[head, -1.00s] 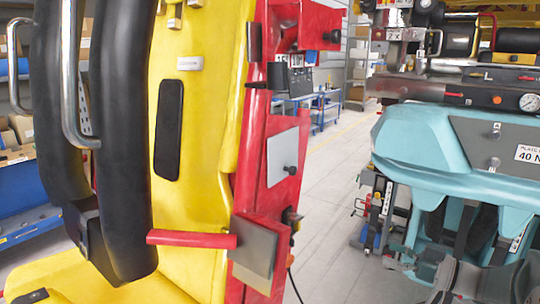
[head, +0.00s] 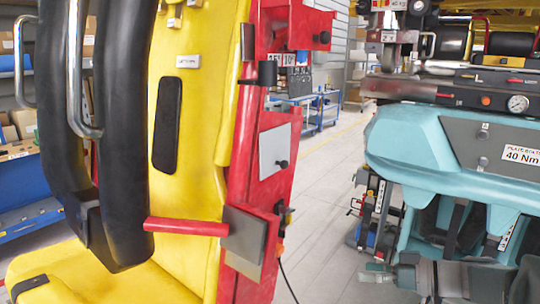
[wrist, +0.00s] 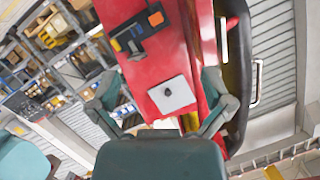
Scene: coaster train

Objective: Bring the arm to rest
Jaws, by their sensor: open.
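My gripper (wrist: 164,98) is open in the wrist view, with its two grey-green fingers spread apart and nothing between them. Beyond the fingers is the red side panel (wrist: 180,62) of the seat, with a light square plate (wrist: 180,98) and dark knob. I cannot tell the exact gap to it, but no contact shows. In the head view my gripper (head: 376,272) and part of my grey arm enter at the lower right. The arm points left, in front of the teal train. The rest of the arm is out of frame.
The yellow seat (head: 195,110) with black restraint (head: 122,120) fills the left. A red lever (head: 186,227) sticks out from it. The teal train body (head: 410,140) with a 40 Nm label stands right. Grey floor (head: 325,190) lies clear between them. Blue workbenches (head: 318,112) stand behind.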

